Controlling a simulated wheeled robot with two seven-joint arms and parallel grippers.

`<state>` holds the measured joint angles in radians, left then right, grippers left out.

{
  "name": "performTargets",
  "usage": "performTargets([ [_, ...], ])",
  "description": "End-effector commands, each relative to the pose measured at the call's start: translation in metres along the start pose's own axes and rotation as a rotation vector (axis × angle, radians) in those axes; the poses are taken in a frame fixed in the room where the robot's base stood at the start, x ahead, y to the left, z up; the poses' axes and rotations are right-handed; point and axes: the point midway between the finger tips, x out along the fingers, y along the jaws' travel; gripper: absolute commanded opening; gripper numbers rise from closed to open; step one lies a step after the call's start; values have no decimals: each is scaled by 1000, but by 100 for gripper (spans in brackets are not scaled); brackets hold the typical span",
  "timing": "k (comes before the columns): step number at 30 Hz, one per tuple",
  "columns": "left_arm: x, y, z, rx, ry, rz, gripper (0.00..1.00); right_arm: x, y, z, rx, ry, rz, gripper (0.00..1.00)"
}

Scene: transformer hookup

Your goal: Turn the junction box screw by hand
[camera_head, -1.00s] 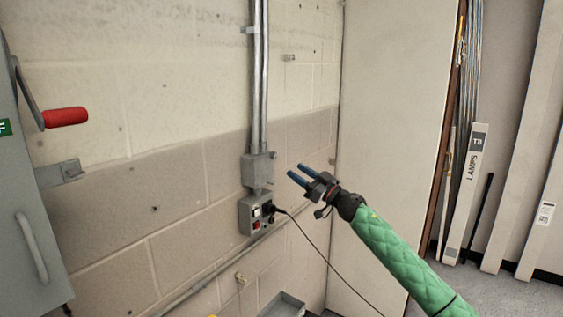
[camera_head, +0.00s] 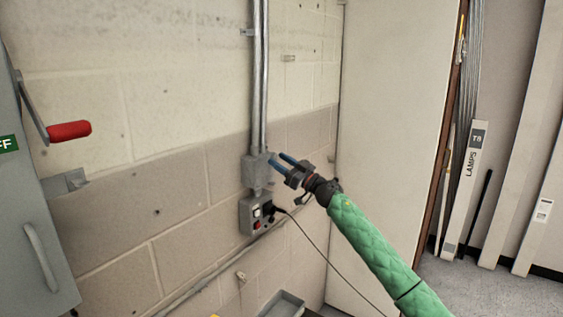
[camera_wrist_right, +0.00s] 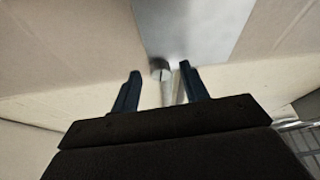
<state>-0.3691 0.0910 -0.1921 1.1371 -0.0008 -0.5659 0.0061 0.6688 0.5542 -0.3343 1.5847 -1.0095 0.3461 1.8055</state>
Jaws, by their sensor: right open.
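The grey metal junction box (camera_head: 254,172) is on the block wall at the foot of two vertical conduits. It also shows as a grey face in the right wrist view (camera_wrist_right: 195,25). A small round screw head (camera_wrist_right: 160,68) shows at the box's edge, between and just beyond my right fingertips. My right gripper (camera_head: 279,161) is open, its blue fingers pointing at the right side of the box. In the wrist view its two fingers (camera_wrist_right: 157,75) stand apart on either side of the screw, with no visible grip on it. My left gripper is not in view.
A socket box (camera_head: 256,213) with a black plug and hanging cable sits just below. A grey cabinet (camera_head: 30,210) with a red-handled lever (camera_head: 68,131) is at left. A pale panel (camera_head: 390,130) stands right. A grey tray (camera_head: 284,303) is below.

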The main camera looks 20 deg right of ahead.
Motion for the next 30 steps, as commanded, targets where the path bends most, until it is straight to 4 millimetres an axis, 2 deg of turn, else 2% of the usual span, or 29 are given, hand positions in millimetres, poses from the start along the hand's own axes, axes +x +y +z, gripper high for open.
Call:
performTargets([
  [4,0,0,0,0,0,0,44,0,0,0,0,0,0,45],
  [11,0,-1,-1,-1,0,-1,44,0,0,0,0,0,0,0],
  [22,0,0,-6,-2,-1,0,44,-1,2,1,-50,-1,-20,0],
  [30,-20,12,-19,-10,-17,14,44,-2,4,1,-218,-1,-89,0],
])
